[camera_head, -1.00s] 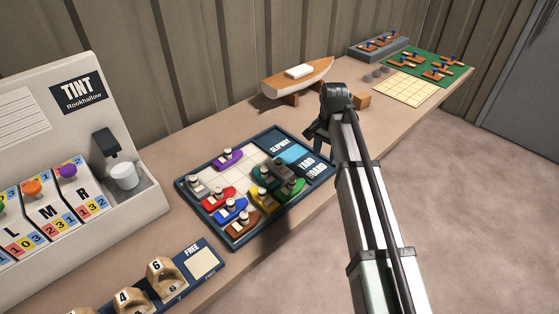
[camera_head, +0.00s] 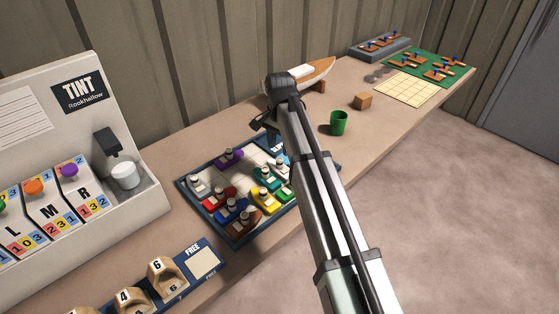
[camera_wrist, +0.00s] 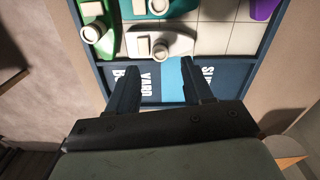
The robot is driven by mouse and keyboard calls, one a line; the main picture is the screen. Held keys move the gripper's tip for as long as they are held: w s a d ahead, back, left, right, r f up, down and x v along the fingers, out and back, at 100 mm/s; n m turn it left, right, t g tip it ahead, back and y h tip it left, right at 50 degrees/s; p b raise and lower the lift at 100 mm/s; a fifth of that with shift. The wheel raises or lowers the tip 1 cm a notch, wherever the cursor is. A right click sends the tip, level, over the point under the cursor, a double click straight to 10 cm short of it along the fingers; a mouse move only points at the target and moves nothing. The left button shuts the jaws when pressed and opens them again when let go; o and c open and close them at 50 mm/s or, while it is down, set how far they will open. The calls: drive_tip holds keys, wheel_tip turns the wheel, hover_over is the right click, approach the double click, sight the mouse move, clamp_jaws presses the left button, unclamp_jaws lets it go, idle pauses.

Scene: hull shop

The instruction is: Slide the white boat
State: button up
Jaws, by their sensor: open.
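The white boat (camera_wrist: 172,45) lies on the board in the wrist view, along the edge by the blue slipway strip. My gripper (camera_wrist: 158,68) is open, its two fingers apart over the strip, with the boat just beyond the fingertips. I cannot tell the fingers' height above the board. No boat shows between the fingers.
Green (camera_wrist: 98,32), teal (camera_wrist: 170,6) and purple (camera_wrist: 262,9) boats lie near the white one. Red (camera_head: 218,197), blue (camera_head: 230,214) and yellow (camera_head: 268,203) boats crowd the board's near side. A green cup (camera_head: 339,123) and wooden block (camera_head: 362,101) stand to the right.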

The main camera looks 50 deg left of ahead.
sight(280, 160)
drive_tip(key=shift+f, duration=3.6)
clamp_jaws()
